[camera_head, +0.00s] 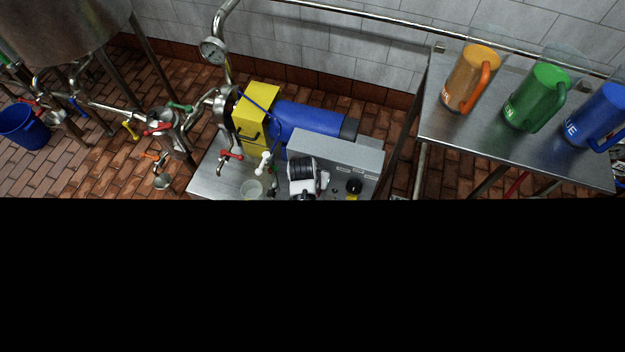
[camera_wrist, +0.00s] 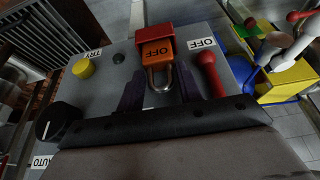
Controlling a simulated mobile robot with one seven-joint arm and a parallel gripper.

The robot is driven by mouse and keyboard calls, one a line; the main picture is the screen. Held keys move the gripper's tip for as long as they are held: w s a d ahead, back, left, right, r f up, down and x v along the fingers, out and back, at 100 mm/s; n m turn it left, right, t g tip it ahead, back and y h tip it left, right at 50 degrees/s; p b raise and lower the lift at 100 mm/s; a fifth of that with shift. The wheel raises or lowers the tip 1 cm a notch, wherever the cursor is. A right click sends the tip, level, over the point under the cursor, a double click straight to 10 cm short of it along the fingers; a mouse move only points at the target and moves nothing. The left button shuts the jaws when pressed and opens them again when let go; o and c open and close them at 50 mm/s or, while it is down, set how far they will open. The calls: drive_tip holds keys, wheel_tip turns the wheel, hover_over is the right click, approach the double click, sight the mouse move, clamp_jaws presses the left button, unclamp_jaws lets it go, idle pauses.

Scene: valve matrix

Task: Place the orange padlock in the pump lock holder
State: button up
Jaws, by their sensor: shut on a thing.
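The orange padlock (camera_wrist: 166,54) shows in the wrist view with its metal shackle pointing toward my gripper (camera_wrist: 160,80). The shackle lies between the two dark fingers, which are shut on the padlock. In the head view my gripper (camera_head: 303,182) is over the grey control box (camera_head: 345,148) and hides the padlock.
A red-tipped lever (camera_wrist: 208,68), yellow button (camera_wrist: 83,68) and black knob (camera_wrist: 58,120) stand near my gripper. A yellow box (camera_head: 255,115) and blue motor (camera_head: 310,117) stand behind the control box. Jugs stand on a steel table (camera_head: 500,145) at right.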

drive_tip(key=shift+f, duration=0.45)
drive_tip(key=shift+f, duration=0.1)
drive_tip(key=o, duration=1)
drive_tip(key=v, duration=1.2)
